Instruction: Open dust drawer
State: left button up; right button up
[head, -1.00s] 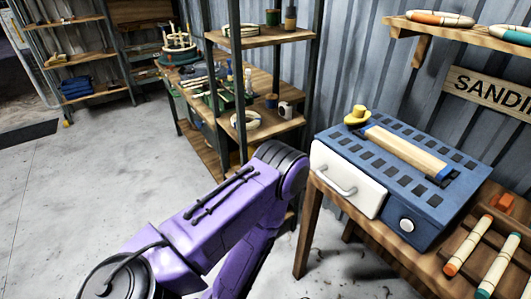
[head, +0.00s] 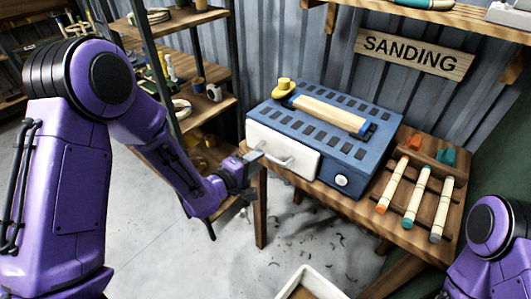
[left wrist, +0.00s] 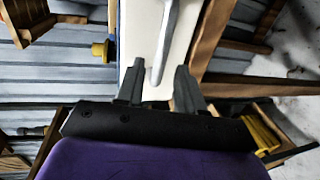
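The dust drawer (head: 300,163) is a white front with a curved metal handle (head: 284,164), set in the left part of the front of a blue slotted sanding box (head: 365,155). The drawer front sits against the box. My left gripper (head: 257,157) is at the left end of the handle. In the left wrist view, my left gripper (left wrist: 160,66) is open, its two dark fingers apart on either side of the handle (left wrist: 168,35). The white drawer front (left wrist: 147,20) lies behind them. My right arm shows at the lower right; its gripper is out of view.
The box stands on a wooden bench (head: 355,205). Several wrapped sticks (head: 416,197) lie on a rack to the right. A shelf (head: 205,125) stands behind my left arm. A white bin (head: 312,283) is below.

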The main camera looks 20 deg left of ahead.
pick_arm(q)
jog(key=x, duration=0.5)
jog(key=shift+p, duration=0.35)
jog(key=shift+c, duration=0.3)
grip_shut()
jog(key=shift+s, duration=0.15)
